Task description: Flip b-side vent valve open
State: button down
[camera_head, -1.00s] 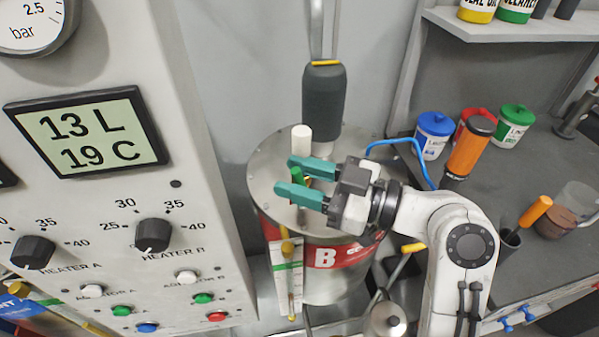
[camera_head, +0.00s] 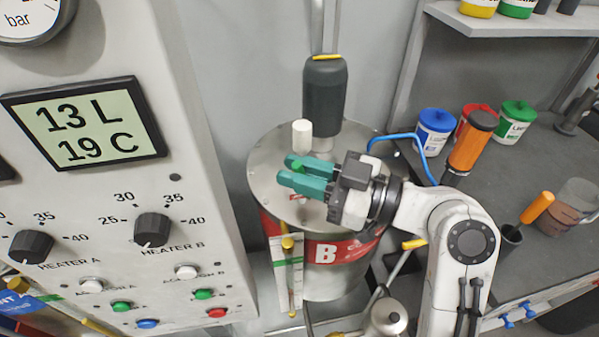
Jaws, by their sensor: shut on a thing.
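The B tank (camera_head: 335,252) is a metal drum with a red band and a white letter B. Its round steel lid (camera_head: 268,160) carries the small green vent valve handle (camera_head: 298,165). My gripper (camera_head: 298,174) has teal fingers and reaches in from the right over the lid. The fingers are close together, shut on the green handle. Only a small green part shows between and above the fingers; the rest is hidden by them.
A white cylinder (camera_head: 302,135) and a dark grey motor housing (camera_head: 324,95) stand on the lid just behind the fingers. The control panel (camera_head: 205,150) is close on the left. A blue hose (camera_head: 405,138) runs right from the lid. The workbench (camera_head: 500,195) holds jars and tools.

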jog(key=b, duration=0.1)
jog(key=m+y+b, duration=0.1)
jog(key=b, duration=0.1)
jog(key=shift+w+d+f+b, duration=0.1)
jog(key=shift+d+f+b, duration=0.2)
jog(key=shift+d, duration=0.05)
jog(key=shift+d+r+t+y+b, duration=0.15)
jog(key=shift+t+y+b, duration=0.25)
jog(key=shift+b, duration=0.5)
jog(key=shift+d+r+m+y+b, duration=0.1)
jog(key=shift+r+m+y+b, duration=0.1)
jog(key=shift+m+y+b, duration=0.15)
jog(key=c, duration=1.1)
grip_release()
jog(key=shift+r+p, duration=0.2)
jog(key=shift+p, duration=0.25)
